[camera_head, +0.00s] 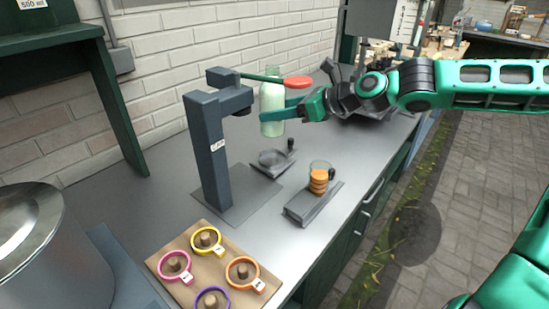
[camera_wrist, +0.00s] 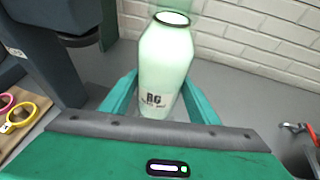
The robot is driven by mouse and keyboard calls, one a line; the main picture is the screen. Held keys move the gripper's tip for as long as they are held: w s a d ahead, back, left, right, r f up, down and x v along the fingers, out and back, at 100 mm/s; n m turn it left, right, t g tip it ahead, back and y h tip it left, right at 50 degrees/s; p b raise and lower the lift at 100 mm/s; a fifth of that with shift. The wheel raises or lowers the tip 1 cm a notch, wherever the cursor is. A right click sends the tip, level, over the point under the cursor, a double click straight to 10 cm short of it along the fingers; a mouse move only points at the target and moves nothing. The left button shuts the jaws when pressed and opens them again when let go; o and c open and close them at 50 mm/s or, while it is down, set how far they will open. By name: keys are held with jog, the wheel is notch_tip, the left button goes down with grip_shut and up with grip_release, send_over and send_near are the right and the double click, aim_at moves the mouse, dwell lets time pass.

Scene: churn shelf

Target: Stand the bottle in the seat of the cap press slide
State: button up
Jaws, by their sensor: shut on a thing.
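My gripper (camera_head: 275,117) is shut on the pale green bottle (camera_head: 272,126). It holds the bottle upright in the air above the bench, beside the press head. In the wrist view the bottle (camera_wrist: 164,60) stands between the green fingers, open mouth up, with dark lettering facing me. The cap press (camera_head: 210,150) is a dark grey post with an overhanging head and a green lever ending in a red knob (camera_head: 298,82). Its slide (camera_head: 262,171), with a round seat (camera_head: 272,158) and black-knobbed handle, lies on the bench below the bottle; the seat looks empty.
A second grey fixture (camera_head: 300,212) holds a clear tube of orange discs near the bench front. A wooden board (camera_head: 205,270) with coloured rings on pegs lies at the front left. A metal pot (camera_head: 30,230) stands far left. A brick wall (camera_head: 180,60) runs behind.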

notch_tip(320, 180, down, 9)
jog(key=shift+a, duration=0.1)
jog(key=shift+s+f, duration=0.1)
jog(key=shift+f, duration=0.35)
grip_shut()
jog(key=o, duration=1.8)
grip_release()
jog(key=shift+f, duration=0.15)
jog(key=shift+c, duration=0.2)
jog(key=shift+s+d+r, duration=0.1)
jog(key=shift+d+r, duration=0.25)
jog(key=shift+d, duration=0.1)
jog(key=v, duration=1.1)
jog(key=shift+s, duration=0.1)
